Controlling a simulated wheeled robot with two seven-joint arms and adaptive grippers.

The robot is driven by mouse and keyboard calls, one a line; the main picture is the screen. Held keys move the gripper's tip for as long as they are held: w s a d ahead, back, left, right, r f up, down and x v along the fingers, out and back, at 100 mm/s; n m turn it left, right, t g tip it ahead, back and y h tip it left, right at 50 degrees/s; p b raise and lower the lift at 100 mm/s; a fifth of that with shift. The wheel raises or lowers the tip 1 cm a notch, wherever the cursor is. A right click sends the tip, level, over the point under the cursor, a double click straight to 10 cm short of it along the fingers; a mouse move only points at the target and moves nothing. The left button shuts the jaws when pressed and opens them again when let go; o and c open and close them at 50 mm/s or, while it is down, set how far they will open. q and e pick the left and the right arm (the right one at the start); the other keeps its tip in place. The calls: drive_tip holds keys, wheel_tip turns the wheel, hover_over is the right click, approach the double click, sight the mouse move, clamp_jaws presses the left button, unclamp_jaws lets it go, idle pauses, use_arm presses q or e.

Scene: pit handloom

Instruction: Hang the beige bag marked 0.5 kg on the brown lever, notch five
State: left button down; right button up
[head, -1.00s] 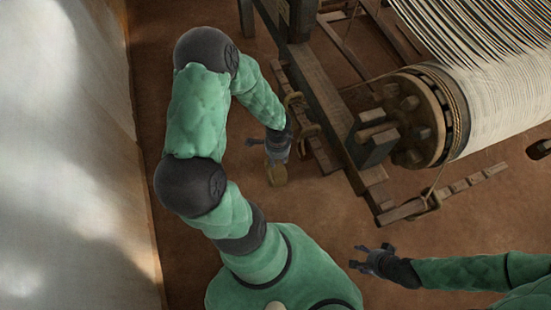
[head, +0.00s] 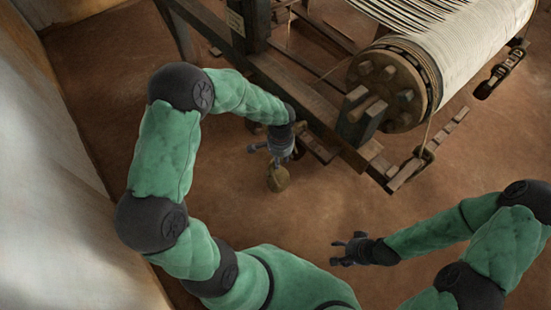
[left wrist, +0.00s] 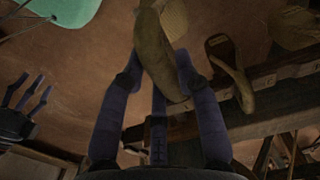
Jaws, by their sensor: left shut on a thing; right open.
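My left gripper (head: 277,160) is shut on a tan-beige bag (head: 278,179), which hangs just below the fingers over the bare floor. In the left wrist view the bag (left wrist: 155,50) fills the space between the fingers; no weight mark is readable. A notched brown wooden lever (head: 445,135) sticks out beside the warp drum, right of the bag and apart from it. Another wooden piece (head: 318,150) shows just right of the left gripper, mostly hidden by my arm. My right gripper (head: 350,248) is open and empty above the floor.
The loom's dark beam (head: 300,95) runs diagonally beside my left gripper. The warp drum (head: 395,85) stands at the upper right. In the left wrist view a brown looped thing (left wrist: 232,70) lies close right of the bag. The brown floor between the grippers is clear.

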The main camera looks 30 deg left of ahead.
sight(270, 164)
use_arm(q)
drive_tip(key=shift+s+a, duration=0.3)
drive_tip(key=shift+s, duration=0.35)
drive_tip(key=shift+s+a, duration=0.3)
drive_tip(key=shift+s, duration=0.4)
drive_tip(key=shift+s+a, duration=0.3)
drive_tip(key=shift+s, duration=0.35)
drive_tip(key=s+a+r+p, duration=0.1)
drive_tip(key=s+a, duration=0.2)
drive_tip(key=s, duration=0.6)
drive_tip(key=shift+s+a, duration=0.15)
drive_tip(key=shift+a, duration=0.25)
